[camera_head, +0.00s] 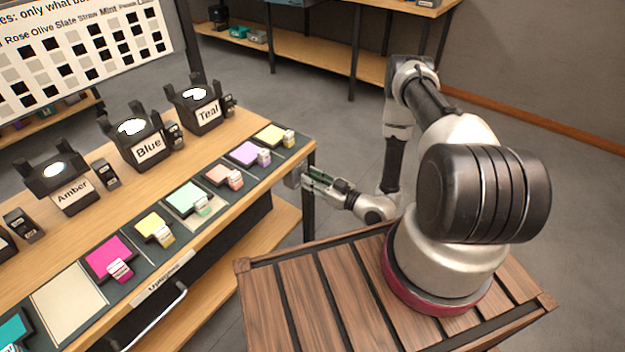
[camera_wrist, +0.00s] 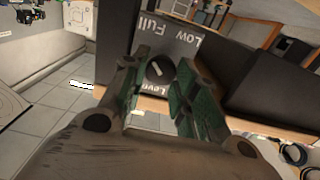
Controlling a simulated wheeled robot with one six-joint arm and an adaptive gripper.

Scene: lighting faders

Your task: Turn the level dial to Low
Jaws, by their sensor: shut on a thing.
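The level dial (camera_wrist: 158,69) is a round black knob with a short white mark, on a dark grey panel (camera_wrist: 180,40) in the wrist view. The panel reads "Full" on the left, "Low" on the right and "Level" below the dial, partly covered. The white mark is slanted; I cannot tell which label it points to. My gripper (camera_wrist: 158,80) has its green-padded fingers on either side of the dial, shut on it. In the head view my gripper (camera_head: 302,178) is at the bench's right end, where the dial is hidden.
The wooden bench (camera_head: 222,146) carries lamps labelled Amber (camera_head: 72,193), Blue (camera_head: 148,148) and Teal (camera_head: 207,112), and a row of coloured fader tiles. A slatted wooden top (camera_head: 300,290) is under my arm. Grey floor (camera_head: 300,100) is open behind the bench's end.

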